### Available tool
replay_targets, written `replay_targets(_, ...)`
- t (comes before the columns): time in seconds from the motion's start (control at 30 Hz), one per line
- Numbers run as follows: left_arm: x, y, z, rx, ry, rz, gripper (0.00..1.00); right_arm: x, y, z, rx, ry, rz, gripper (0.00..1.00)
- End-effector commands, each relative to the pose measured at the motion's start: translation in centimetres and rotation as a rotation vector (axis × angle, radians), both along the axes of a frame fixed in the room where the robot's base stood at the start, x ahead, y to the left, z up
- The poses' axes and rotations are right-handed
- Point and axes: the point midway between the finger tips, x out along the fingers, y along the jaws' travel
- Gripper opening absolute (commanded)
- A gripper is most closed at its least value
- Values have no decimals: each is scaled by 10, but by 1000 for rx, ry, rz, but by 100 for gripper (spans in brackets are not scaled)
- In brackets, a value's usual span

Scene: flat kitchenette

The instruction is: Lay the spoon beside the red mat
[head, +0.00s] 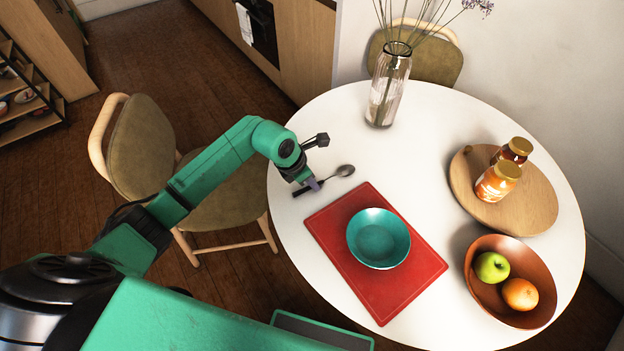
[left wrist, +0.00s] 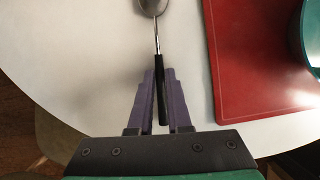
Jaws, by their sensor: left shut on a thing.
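The spoon (head: 345,171) has a metal bowl and a dark handle. It is at the left side of the round white table, beside the far-left corner of the red mat (head: 322,225). In the left wrist view the spoon (left wrist: 160,75) points away from me, apart from the red mat (left wrist: 250,70) on the right. My left gripper (head: 309,187) is shut on the spoon's handle; its purple fingers (left wrist: 160,95) flank the handle in the wrist view. I cannot tell whether the spoon touches the table. My right gripper is not in view.
A teal bowl (head: 378,238) sits on the mat. A glass vase (head: 388,90) stands at the back. A wooden board (head: 530,205) with jars and an orange-brown fruit bowl (head: 530,256) are at the right. A chair (head: 145,150) stands left of the table.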

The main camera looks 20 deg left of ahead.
Motion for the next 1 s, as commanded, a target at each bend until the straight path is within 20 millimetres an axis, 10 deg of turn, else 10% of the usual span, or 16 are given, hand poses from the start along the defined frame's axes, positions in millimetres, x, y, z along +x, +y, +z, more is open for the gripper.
replay_targets(0.13, 0, 0, -2, 0, 0, 0, 0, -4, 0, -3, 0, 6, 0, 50)
replay_targets(0.23, 0, 0, -1, 1, 1, 0, 46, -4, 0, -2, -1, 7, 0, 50)
replay_targets(0.63, -1, 3, 6, 1, -1, 2, 46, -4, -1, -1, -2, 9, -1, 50)
replay_targets(1.0, -26, 27, 90, 4, -4, 0, 46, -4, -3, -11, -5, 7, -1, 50)
